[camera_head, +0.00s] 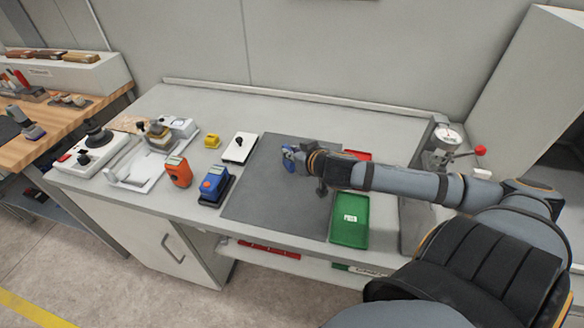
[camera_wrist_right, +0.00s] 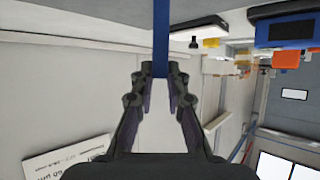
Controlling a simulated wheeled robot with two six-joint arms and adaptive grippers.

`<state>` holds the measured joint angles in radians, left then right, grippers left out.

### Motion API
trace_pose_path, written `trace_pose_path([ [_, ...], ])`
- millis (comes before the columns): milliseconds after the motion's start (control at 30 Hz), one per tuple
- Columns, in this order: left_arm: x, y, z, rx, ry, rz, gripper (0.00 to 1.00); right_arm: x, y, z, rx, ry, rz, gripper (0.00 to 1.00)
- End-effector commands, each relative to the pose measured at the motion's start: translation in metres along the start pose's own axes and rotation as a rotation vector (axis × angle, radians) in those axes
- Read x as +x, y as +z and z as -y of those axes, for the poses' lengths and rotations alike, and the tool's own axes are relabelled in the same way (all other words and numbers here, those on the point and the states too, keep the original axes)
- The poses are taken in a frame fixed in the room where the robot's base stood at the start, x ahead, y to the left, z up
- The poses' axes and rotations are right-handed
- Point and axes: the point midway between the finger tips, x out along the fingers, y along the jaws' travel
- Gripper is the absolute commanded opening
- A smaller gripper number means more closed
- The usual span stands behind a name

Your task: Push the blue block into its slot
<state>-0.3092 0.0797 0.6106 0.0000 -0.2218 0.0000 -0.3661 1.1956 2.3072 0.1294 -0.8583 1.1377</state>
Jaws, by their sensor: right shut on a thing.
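My right gripper (camera_head: 297,160) reaches in from the right and is above or over the dark grey mat (camera_head: 262,195). It is shut on a small blue piece (camera_head: 287,154), which I take for the blue block. In the right wrist view, the fingertips (camera_wrist_right: 161,76) close on a narrow blue strip (camera_wrist_right: 161,35) that runs up out of the frame. I cannot tell whether the block touches the mat. I cannot make out its slot. My left gripper is not in view.
A blue device (camera_head: 215,186), an orange device (camera_head: 178,172) and a white plate with a black knob (camera_head: 239,148) stand left of the mat. A green tray (camera_head: 350,222) and a partly hidden red tray (camera_head: 357,155) lie right. A dial gauge stand (camera_head: 445,145) is behind my arm.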

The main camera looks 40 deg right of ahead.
Motion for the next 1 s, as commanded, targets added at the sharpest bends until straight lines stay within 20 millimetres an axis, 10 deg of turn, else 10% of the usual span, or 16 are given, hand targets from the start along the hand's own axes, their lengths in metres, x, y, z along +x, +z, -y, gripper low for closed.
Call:
trace_pose_path([
  [667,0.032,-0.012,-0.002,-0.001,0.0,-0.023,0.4,0.023,0.033,-0.001,0.002,-0.002,0.001,0.0],
  [700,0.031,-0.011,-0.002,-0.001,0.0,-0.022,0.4,0.022,0.032,-0.001,0.001,-0.002,0.001,0.2],
  [833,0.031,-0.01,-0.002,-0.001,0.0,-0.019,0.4,0.022,0.032,-0.001,0.0,-0.002,0.001,0.37],
  [1000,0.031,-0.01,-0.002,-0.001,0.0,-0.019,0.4,0.022,0.032,-0.001,0.0,-0.002,0.001,0.37],
])
